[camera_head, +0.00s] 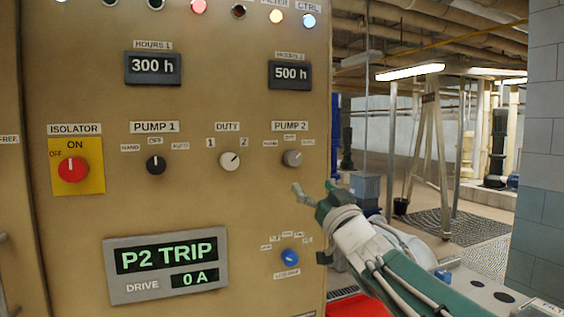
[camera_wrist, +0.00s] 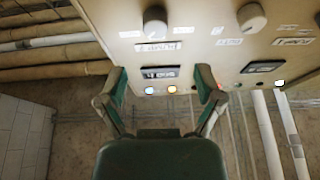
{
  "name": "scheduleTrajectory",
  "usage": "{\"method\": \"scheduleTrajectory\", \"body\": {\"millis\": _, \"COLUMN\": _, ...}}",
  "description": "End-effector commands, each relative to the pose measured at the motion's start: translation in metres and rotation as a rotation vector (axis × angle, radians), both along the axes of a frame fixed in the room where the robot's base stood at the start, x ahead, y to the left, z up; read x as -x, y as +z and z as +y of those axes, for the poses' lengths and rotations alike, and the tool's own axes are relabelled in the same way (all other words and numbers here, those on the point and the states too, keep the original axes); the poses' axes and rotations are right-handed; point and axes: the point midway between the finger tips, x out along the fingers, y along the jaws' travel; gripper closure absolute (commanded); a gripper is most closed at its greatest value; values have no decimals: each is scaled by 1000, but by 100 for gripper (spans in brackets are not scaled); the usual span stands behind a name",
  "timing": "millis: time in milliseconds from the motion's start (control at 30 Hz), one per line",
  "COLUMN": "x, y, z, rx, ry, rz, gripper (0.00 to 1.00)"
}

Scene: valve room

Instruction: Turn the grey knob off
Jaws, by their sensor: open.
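The grey knob (camera_head: 292,158) is on the tan control panel under the PUMP 2 label, with small position labels around it. Its pointer is too small to read surely. In the wrist view, which sees the panel upside down, the knob (camera_wrist: 154,20) is near the top edge, left of centre. My gripper (camera_head: 314,190) is open and empty, just below and right of the knob in the head view, apart from it. In the wrist view its two fingers (camera_wrist: 161,78) are spread, with the knob beyond the tips.
The DUTY knob (camera_head: 230,161) is left of the grey knob, and a black PUMP 1 knob (camera_head: 155,165) farther left. A red isolator switch (camera_head: 73,169) sits on a yellow plate. A blue selector (camera_head: 290,257) is below. The display (camera_head: 166,266) reads P2 TRIP.

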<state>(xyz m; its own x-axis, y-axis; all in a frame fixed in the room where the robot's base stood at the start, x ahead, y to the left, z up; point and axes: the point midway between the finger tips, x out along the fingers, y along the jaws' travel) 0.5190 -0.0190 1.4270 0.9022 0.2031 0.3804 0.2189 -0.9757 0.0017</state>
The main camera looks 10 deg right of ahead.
Motion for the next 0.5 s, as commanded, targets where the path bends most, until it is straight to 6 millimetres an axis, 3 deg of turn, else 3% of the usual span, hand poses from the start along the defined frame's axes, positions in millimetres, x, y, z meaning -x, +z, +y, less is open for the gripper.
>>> {"method": "scheduleTrajectory", "body": {"millis": 167, "x": -15, "y": 6, "z": 0, "rx": -2, "ry": 4, "rz": -4, "gripper": 15}}
{"method": "scheduleTrajectory", "body": {"millis": 500, "x": -68, "y": 28, "z": 12, "rx": -1, "ry": 1, "rz": -2, "gripper": 15}}
